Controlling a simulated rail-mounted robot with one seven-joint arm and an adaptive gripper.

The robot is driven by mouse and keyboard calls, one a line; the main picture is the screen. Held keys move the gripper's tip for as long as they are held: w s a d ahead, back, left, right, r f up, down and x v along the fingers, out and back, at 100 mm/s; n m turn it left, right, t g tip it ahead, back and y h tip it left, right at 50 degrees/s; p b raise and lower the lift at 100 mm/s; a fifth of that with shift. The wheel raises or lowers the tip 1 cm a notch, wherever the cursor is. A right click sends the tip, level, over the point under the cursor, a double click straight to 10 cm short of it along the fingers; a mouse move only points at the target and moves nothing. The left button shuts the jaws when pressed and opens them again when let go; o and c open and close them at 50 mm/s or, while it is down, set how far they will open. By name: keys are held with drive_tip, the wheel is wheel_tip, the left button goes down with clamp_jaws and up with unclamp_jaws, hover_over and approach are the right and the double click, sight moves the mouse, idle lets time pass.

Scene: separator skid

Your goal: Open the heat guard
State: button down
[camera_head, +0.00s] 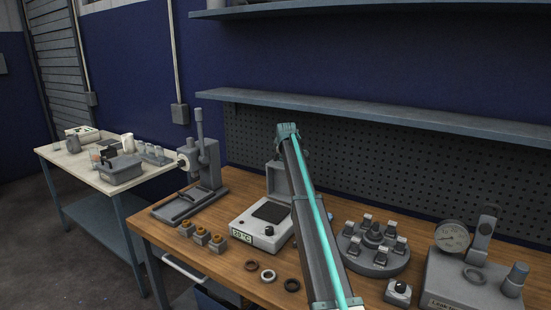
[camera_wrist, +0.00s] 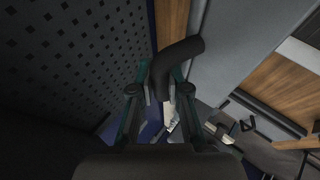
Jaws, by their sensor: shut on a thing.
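The heat guard (camera_head: 278,181) appears to be the grey panel standing raised at the back of the small heater unit (camera_head: 262,222), which reads about 29 °C. My arm covers its right part in the head view. In the wrist view my gripper (camera_wrist: 162,88) is shut on a dark, bent bar (camera_wrist: 180,58), which looks like the guard's handle. A grey panel (camera_wrist: 245,50), likely the guard, lies right of the bar. The fingertips are hidden behind my arm in the head view.
A lever press (camera_head: 200,165) stands left of the heater. A round fixture (camera_head: 374,252) is at the right. A perforated wall panel (camera_head: 400,160) and shelf (camera_head: 370,115) are behind.

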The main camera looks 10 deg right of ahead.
drive_tip(key=shift+w, duration=0.15)
drive_tip(key=c, duration=1.1)
unclamp_jaws()
drive_tip(key=shift+c, duration=0.2)
drive_tip(key=v, duration=1.2)
